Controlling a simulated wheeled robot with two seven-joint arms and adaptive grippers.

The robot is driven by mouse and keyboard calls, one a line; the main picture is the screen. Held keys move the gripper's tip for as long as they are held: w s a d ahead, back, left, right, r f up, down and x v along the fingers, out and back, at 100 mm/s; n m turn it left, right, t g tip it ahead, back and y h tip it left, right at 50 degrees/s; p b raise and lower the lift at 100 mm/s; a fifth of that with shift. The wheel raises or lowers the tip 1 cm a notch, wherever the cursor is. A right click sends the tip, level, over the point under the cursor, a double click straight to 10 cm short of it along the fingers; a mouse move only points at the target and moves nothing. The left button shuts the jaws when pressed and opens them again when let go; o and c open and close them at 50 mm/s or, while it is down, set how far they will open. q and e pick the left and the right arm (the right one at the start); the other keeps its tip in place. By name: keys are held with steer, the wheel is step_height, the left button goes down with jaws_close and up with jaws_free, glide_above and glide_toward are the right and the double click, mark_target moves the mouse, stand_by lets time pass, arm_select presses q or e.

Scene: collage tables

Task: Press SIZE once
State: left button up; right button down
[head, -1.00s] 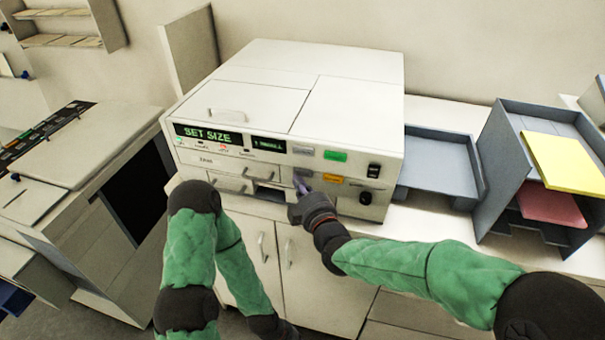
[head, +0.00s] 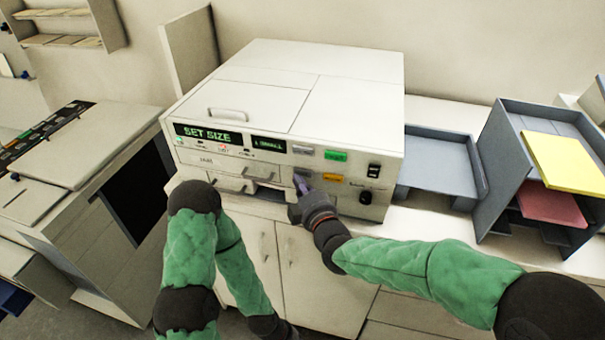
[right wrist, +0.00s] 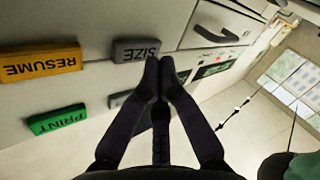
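The grey SIZE button (right wrist: 136,50) is on the machine's front panel, upside down in the right wrist view. In the head view the SIZE button (head: 303,172) is partly hidden by my right gripper (head: 298,185). My right gripper (right wrist: 160,66) is shut and empty, its fingertips together at the button's lettered edge. I cannot tell whether they touch it. The machine's large display (head: 208,134) reads SET SIZE, and the small display (head: 269,144) seems to read 1 SMALL. My left arm hangs at the lower left; its gripper is outside the view.
The orange RESUME button (right wrist: 40,62) is beside SIZE, and the green PRINT button (right wrist: 57,120) is in the other row. Another grey button (head: 303,150) is above SIZE in the head view. A blue-grey tray (head: 440,170) and a paper rack (head: 487,195) stand to the right.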

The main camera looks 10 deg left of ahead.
steer(key=shift+w, duration=0.35)
steer(key=shift+w+b, duration=0.4)
steer(key=shift+b, duration=0.05)
stand_by(0.7)
steer(key=shift+s, duration=0.85)
steer(key=shift+s, duration=2.5)
steer(key=shift+a, duration=0.1)
